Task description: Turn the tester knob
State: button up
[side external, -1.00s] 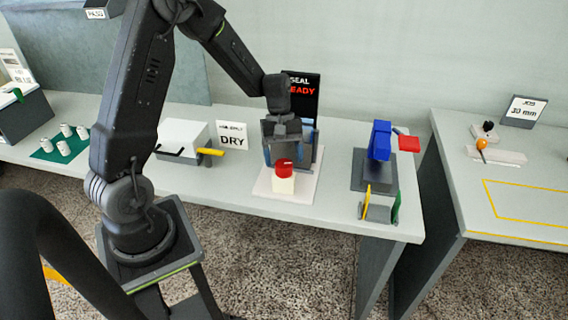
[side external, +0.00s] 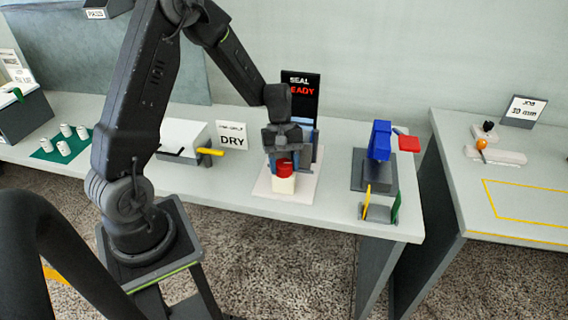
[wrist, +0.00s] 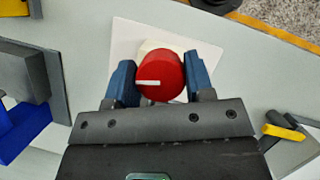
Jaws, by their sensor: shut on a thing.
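The tester knob (side external: 284,169) is red and round and sits on top of a cream-coloured body on a pale base plate (side external: 262,187). In the wrist view the knob (wrist: 162,76) shows a white mark pointing to the left. My gripper (wrist: 162,78) is around the knob, with one blue finger on each side, and is shut on it. In the side view my gripper (side external: 284,163) points down over the knob, and the fingers partly hide its sides. A black screen (side external: 301,92) behind it shows SEAL and red letters, partly covered by my arm.
A blue device with a red lever (side external: 409,144) stands to the right, with a yellow and green holder (side external: 381,207) in front. A white box (side external: 184,136) with a yellow handle (side external: 211,152) and a DRY sign (side external: 232,137) are to the left.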

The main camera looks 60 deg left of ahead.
jog(key=shift+c, duration=0.3)
jog(key=m+g, duration=0.1)
jog(key=m, duration=0.2)
jog(key=o, duration=0.9)
jog(key=v, duration=1.4)
jog(key=shift+d, duration=0.3)
jog(key=shift+y, duration=0.3)
